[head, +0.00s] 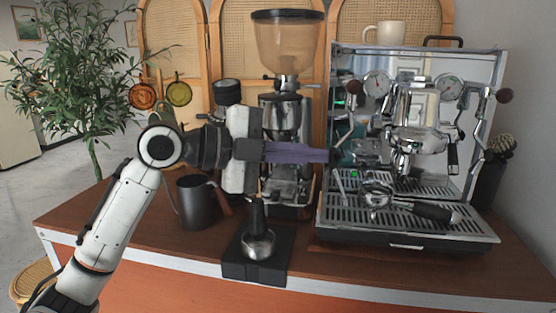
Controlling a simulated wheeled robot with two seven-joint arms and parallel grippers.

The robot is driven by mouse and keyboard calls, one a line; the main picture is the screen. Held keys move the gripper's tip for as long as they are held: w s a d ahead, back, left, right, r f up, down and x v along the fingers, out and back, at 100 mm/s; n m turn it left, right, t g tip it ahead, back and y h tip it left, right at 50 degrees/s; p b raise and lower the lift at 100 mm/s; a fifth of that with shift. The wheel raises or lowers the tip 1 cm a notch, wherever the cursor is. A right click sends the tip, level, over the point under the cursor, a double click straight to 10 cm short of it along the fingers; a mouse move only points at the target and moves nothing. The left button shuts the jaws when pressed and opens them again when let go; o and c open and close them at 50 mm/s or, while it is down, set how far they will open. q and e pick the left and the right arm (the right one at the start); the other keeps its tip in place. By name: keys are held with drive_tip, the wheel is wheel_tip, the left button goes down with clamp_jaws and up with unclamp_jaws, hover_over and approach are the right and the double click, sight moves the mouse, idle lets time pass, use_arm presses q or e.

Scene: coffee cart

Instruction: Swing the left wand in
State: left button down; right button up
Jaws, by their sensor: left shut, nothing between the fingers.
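The espresso machine (482,120) stands on the right of the counter. My left gripper (326,155) reaches in from the left, level, and points right. Its fingers are shut and empty. Their tips are close to the machine's left edge, beside the wand; I cannot tell whether they touch it. My right gripper is not in view.
A grinder (287,45) stands behind my left gripper. A dark pitcher (197,203) and a tamper (258,240) on a black stand are below it. A portafilter (432,211) lies on the drip tray. A cup (391,33) sits on the machine.

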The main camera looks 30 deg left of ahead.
use_arm(q)
drive_tip(key=f+b, duration=0.1)
drive_tip(key=w+f+m+b, duration=0.1)
drive_tip(key=shift+f+t+b, duration=0.2)
drive_tip(key=shift+t+b, duration=0.1)
drive_tip(key=shift+t, duration=0.1)
drive_tip(key=shift+w+a+f+m+h+b, duration=0.15)
drive_tip(key=shift+w+f+m+b, duration=0.2)
drive_tip(key=shift+b, duration=0.2)
drive_tip(key=shift+w+a+f+m+h+b, duration=0.1)
drive_tip(key=shift+w+f+m+h+b, duration=0.1)
drive_tip(key=shift+w+b, duration=0.3)
drive_tip(key=shift+f, duration=0.1)
